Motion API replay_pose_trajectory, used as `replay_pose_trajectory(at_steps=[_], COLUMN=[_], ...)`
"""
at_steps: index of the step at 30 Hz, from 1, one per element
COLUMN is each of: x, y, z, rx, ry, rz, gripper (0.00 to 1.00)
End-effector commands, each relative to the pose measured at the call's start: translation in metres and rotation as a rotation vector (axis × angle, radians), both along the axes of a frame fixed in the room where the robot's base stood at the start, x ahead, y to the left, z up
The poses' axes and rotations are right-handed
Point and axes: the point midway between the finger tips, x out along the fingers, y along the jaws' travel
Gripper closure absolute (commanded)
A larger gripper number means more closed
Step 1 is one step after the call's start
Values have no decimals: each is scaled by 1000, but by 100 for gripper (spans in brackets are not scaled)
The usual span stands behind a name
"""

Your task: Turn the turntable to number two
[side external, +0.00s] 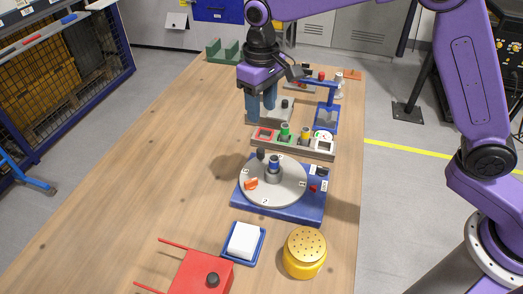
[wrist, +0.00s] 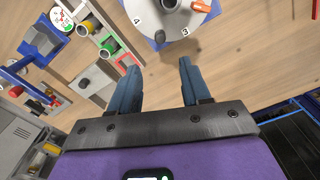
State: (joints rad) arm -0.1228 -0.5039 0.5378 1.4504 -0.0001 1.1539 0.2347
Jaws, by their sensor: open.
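The turntable (side external: 283,193) is a round grey disc with numbers near its rim, set on a blue base (side external: 294,212). It has a dark-topped centre hub (side external: 273,172), an orange block (side external: 250,184) near its left rim and a dark knob at its far edge. In the wrist view the disc (wrist: 168,27) shows at the top, with the numbers 4 and 3 readable. My gripper (side external: 260,116) is open and empty, its blue fingers pointing down above the table, behind the turntable. In the wrist view the fingertips (wrist: 158,65) are apart, short of the disc.
In front are a blue tray with a white block (side external: 243,240), a yellow perforated-top jar (side external: 305,252) and a red box (side external: 200,273). The left of the table is clear.

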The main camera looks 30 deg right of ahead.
Motion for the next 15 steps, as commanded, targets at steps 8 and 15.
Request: replay_pose_trajectory(at_steps=[8,15], x=[-1,-1], y=[-1,-1], z=[-54,-99], rx=[-3,-3], ry=[4,4], rz=[1,1], gripper=[53,53])
